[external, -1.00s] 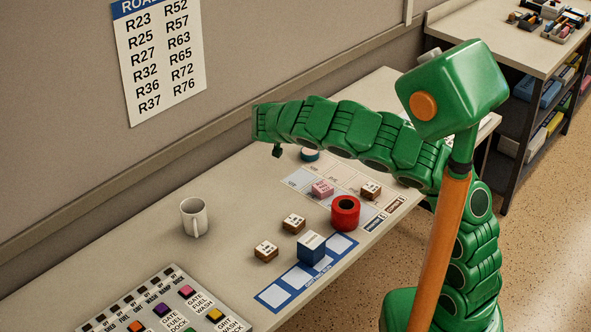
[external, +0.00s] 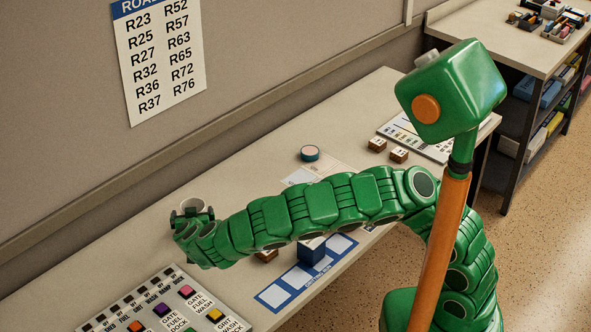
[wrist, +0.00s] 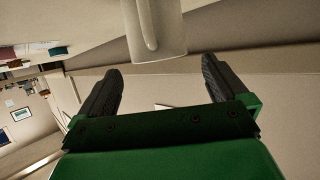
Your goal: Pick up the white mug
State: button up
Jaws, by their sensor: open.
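The white mug (external: 192,203) stands on the table near the wall, and its rim shows just beyond my gripper (external: 191,214) in the external view. My gripper and arm hide most of its body there. In the wrist view the mug (wrist: 158,30) is at the top centre, ahead of the fingertips, with its handle facing me. My gripper (wrist: 161,76) is open and empty, one dark finger on each side of the mug's line. The mug looks not between the fingers.
A panel with coloured buttons (external: 165,310) lies on the table in front of my gripper. A blue block (external: 312,250) stands on a blue-and-white strip (external: 272,296). A teal roll (external: 310,153) and wooden blocks (external: 399,154) lie farther back. My arm hides the middle of the table.

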aim_at(193, 204)
jog(key=shift+x, duration=3.15)
jog(key=shift+d+f, duration=0.1)
jog(key=shift+c, duration=0.2)
jog(key=c, duration=1.1)
jog(key=shift+o, duration=0.2)
